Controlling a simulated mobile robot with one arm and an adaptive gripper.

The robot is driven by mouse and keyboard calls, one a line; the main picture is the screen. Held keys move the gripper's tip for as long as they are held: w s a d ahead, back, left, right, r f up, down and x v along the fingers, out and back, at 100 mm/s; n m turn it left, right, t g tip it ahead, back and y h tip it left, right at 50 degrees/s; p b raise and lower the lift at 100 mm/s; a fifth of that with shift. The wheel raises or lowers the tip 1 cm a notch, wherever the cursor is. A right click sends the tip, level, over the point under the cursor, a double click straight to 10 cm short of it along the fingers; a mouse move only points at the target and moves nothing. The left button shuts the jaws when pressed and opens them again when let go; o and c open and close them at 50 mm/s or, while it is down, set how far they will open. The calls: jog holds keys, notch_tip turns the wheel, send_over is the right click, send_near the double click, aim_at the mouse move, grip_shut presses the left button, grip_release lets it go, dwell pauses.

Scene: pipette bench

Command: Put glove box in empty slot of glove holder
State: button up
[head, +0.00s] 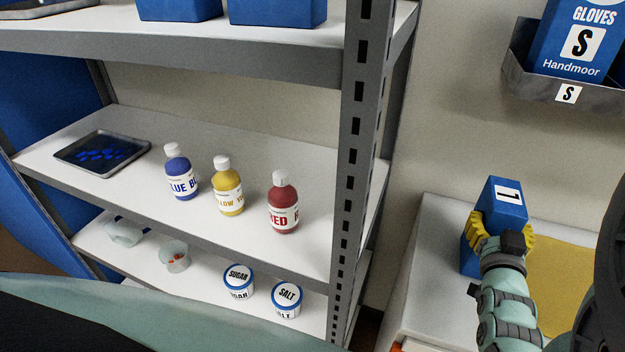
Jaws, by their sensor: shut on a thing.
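A blue glove box (498,190) with a white label on its top end is at the right. The label's mark looks like a 1 or a turned letter. My gripper (503,230) has its yellow fingers on both sides of this box and is shut on it. The box is upright over the white table; I cannot tell if it touches. The grey glove holder (540,88) on the wall at upper right is cut off by the frame. Its visible slot, labelled S, holds a blue box (573,45) reading GLOVES S Handmoor. No empty slot is in view.
A grey shelf unit (205,130) fills the left. It holds a tray (102,153), blue (181,175), yellow (228,190) and red (283,205) bottles, and sugar (238,282) and salt (286,300) jars. Its post (357,150) stands left of the white table (428,290). A yellow surface (570,275) lies right of my gripper.

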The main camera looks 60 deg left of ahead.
jog(key=shift+f, duration=0.1)
jog(key=o, duration=1.4)
jog(key=shift+c, duration=0.2)
